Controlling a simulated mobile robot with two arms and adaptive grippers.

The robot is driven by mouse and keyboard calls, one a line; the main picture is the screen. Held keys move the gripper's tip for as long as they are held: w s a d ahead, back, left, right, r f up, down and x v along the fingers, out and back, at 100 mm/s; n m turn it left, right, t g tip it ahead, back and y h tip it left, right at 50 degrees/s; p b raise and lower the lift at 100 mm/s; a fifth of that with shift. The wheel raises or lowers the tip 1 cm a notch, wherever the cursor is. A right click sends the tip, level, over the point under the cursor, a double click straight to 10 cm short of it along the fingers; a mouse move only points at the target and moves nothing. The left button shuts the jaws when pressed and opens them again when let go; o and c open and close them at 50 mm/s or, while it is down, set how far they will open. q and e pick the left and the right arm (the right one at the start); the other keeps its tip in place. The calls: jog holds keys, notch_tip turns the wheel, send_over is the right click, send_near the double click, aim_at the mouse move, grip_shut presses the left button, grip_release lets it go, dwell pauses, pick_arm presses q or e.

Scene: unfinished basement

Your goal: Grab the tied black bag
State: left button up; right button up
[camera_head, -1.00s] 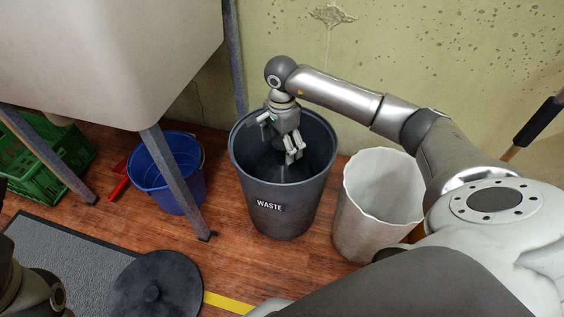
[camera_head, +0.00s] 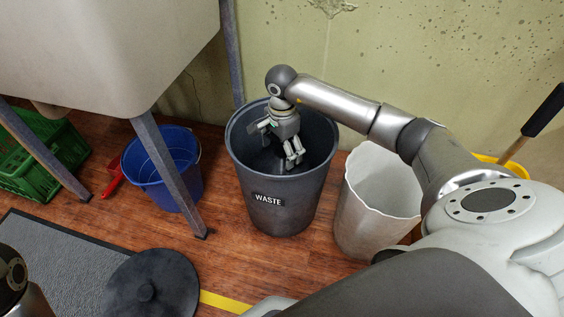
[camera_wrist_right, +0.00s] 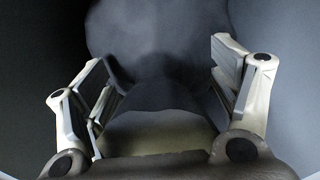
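The waste bin (camera_head: 268,218) is a dark grey, open round bin with a WASTE label, standing on the wood floor. My right gripper (camera_head: 293,160) points down inside its mouth. In the right wrist view, my right gripper (camera_wrist_right: 165,95) has its two fingers spread apart. A dark, soft-looking shape, seemingly the black bag (camera_wrist_right: 158,72), lies ahead of and between them. Its narrow middle looks like a gathered neck, but the dim light hides the knot. I cannot tell whether the fingers touch it. In the head view the bag is barely discernible in the bin's dark interior. My left gripper is not in view.
A white empty-looking bin (camera_head: 375,215) stands close at the right. A blue bucket (camera_head: 165,180) and a green crate (camera_head: 40,160) are at the left, by the sink legs. A round dark lid (camera_head: 150,285) lies on the floor in front. The wall is close behind.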

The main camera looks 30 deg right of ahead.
grip_shut()
dwell(0.4)
jog(key=shift+r, duration=0.15)
